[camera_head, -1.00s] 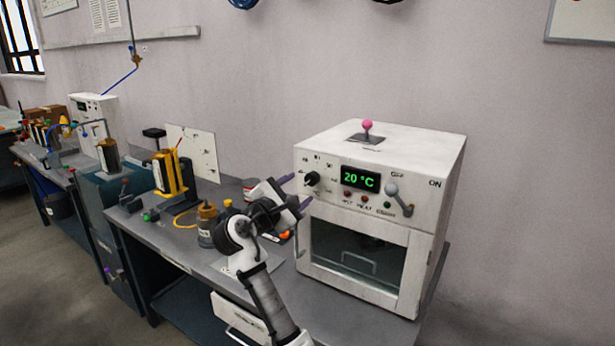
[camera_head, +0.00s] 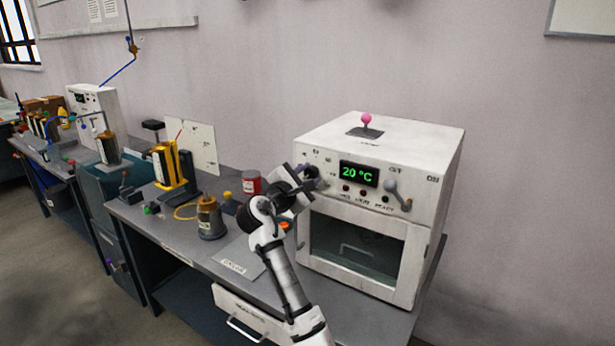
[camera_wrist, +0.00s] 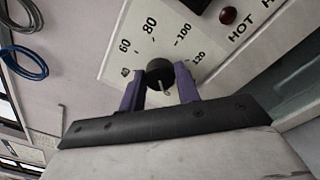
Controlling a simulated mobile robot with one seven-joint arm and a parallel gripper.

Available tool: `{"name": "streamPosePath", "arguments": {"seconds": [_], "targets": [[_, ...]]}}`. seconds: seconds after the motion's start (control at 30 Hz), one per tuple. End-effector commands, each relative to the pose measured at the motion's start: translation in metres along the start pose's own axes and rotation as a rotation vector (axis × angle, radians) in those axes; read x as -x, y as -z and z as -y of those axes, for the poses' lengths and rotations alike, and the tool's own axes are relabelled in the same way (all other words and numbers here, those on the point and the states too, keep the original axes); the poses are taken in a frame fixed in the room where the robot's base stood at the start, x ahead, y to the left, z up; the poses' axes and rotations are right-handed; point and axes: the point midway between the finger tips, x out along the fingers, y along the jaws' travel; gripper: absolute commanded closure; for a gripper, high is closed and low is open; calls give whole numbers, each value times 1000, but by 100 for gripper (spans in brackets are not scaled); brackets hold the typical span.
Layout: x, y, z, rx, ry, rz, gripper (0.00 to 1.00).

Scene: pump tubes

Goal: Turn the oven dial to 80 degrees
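The oven (camera_head: 425,160) is a white box at the right of the bench in the head view, with a green display (camera_head: 358,174) reading 20 °C. Its black dial (camera_wrist: 159,72) shows in the wrist view, with a scale from 40 to 120 around its upper side. A pale mark on the dial points down, away from the 80. My gripper (camera_wrist: 160,75) is open, with one purple finger on each side of the dial and apparent gaps. Whether the fingers touch it I cannot tell. In the head view my gripper (camera_head: 318,180) hides the dial.
A grey lever (camera_head: 398,194) stands right of the display. A pink-topped lever (camera_head: 366,121) is on the oven's top. The oven door (camera_head: 356,248) is below the panel. A red can (camera_head: 251,184) and a brown-grey bottle (camera_head: 209,217) stand to the left.

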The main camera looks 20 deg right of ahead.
Motion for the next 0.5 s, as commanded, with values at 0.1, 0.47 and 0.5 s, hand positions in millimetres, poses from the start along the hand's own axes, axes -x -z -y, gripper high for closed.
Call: {"name": "streamPosePath", "arguments": {"seconds": [0.1,0.47,0.5], "targets": [[0,0,0,0,0,0,91],[0,2,1,-69,-1,1,91],[0,2,2,-89,-2,1,91]]}}
